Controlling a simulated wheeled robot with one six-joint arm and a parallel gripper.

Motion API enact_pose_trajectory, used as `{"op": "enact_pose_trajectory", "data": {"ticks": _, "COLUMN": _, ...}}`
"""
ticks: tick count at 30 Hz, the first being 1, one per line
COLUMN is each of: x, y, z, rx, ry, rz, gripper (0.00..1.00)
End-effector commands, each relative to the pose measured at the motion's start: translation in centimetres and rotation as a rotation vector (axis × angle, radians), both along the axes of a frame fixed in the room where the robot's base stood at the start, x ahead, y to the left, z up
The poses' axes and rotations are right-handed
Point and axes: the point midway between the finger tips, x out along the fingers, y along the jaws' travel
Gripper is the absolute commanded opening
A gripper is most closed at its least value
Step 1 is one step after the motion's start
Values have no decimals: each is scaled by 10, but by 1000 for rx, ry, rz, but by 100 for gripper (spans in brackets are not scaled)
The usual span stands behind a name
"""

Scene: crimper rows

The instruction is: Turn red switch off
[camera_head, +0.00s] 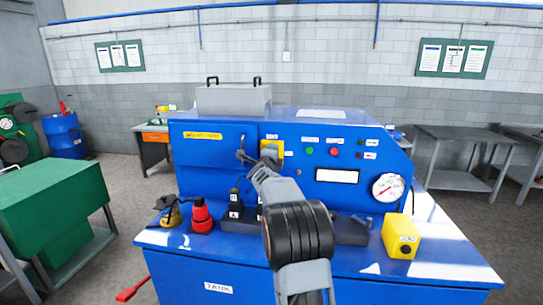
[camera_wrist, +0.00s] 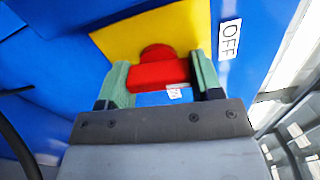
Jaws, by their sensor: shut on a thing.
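The red switch (camera_wrist: 158,72) sits on a yellow plate (camera_wrist: 112,38) on the blue machine's front panel. In the wrist view its red bar lies between the two green fingertips of my gripper (camera_wrist: 160,78), which are shut on it. A white "OFF" label (camera_wrist: 229,39) is to the right of the plate. In the head view my gripper (camera_head: 257,158) reaches the yellow plate (camera_head: 278,147) from the left and front. There the red switch is hidden behind my gripper and arm.
The blue machine (camera_head: 222,160) also carries a green button (camera_head: 309,151), a red button (camera_head: 333,152) and a gauge (camera_head: 388,187). On its ledge stand a red-topped tool (camera_head: 201,216) and a yellow box (camera_head: 400,235). A red lever (camera_head: 131,292) sticks out at lower left.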

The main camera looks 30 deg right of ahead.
Motion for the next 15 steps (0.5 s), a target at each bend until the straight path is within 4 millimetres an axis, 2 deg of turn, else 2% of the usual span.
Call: {"op": "enact_pose_trajectory", "data": {"ticks": 15, "x": 0, "y": 0, "z": 0, "rx": -102, "ry": 98, "rz": 0, "gripper": 36}}
